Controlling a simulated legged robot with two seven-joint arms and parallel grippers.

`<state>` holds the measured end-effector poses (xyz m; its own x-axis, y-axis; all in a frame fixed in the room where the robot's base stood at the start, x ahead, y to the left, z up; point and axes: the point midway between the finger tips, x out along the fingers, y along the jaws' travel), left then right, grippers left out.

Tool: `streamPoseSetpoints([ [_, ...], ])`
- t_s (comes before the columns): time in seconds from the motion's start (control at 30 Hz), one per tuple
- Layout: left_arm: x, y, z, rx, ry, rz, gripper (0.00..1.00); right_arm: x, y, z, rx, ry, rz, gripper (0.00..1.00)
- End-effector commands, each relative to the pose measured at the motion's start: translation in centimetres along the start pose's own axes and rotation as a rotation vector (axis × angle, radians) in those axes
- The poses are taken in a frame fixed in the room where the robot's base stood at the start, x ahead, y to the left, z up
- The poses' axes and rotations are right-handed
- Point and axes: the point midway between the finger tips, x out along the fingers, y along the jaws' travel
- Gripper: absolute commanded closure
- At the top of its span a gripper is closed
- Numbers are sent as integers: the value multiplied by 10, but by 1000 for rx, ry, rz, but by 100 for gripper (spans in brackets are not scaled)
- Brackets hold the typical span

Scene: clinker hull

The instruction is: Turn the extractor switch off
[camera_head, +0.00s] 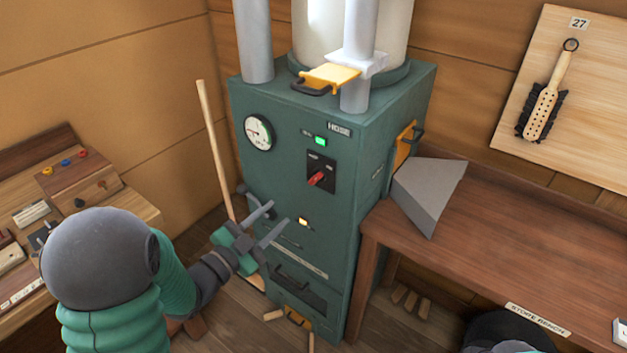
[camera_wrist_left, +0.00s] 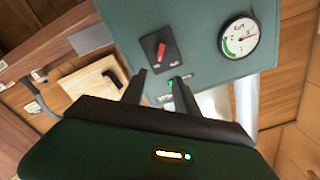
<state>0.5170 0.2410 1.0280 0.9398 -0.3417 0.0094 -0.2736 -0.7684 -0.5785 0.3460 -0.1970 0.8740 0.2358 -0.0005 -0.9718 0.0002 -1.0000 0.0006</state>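The extractor is a tall green cabinet (camera_head: 290,120) in the middle of the head view. Its switch (camera_head: 316,178) is a red lever on a black plate on the front face, below a lit green lamp (camera_head: 320,141). The red lever sits tilted; its labels are too small to read. In the left wrist view the switch (camera_wrist_left: 161,49) shows just beyond the fingertips. My left gripper (camera_head: 278,219) is open and empty, in front of the cabinet, lower and left of the switch, apart from it. My right gripper is not in view.
A round gauge (camera_head: 258,132) is left of the switch. A yellow slide gate (camera_head: 330,76) crosses a pipe above. A wooden pole (camera_head: 214,145) leans at the cabinet's left. A bench (camera_head: 500,235) with a grey hood (camera_head: 430,190) stands at right.

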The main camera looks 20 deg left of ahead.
Motion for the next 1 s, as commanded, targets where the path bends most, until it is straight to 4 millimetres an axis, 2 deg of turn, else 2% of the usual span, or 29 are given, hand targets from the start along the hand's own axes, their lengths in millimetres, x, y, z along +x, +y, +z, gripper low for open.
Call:
streamPoseSetpoints([
  [0.1,34,1,1,-3,2,6,64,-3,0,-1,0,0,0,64],
  [0.3,87,0,2,-3,1,5,64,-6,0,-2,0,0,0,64],
  [0.5,126,0,2,-3,-1,3,64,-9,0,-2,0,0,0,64],
  [0.67,140,0,3,-4,-2,2,64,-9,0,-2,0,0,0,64],
  [0.9,140,0,3,-4,-2,1,64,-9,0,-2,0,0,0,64],
  [1.0,140,0,3,-4,-2,1,77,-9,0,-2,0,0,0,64],
])
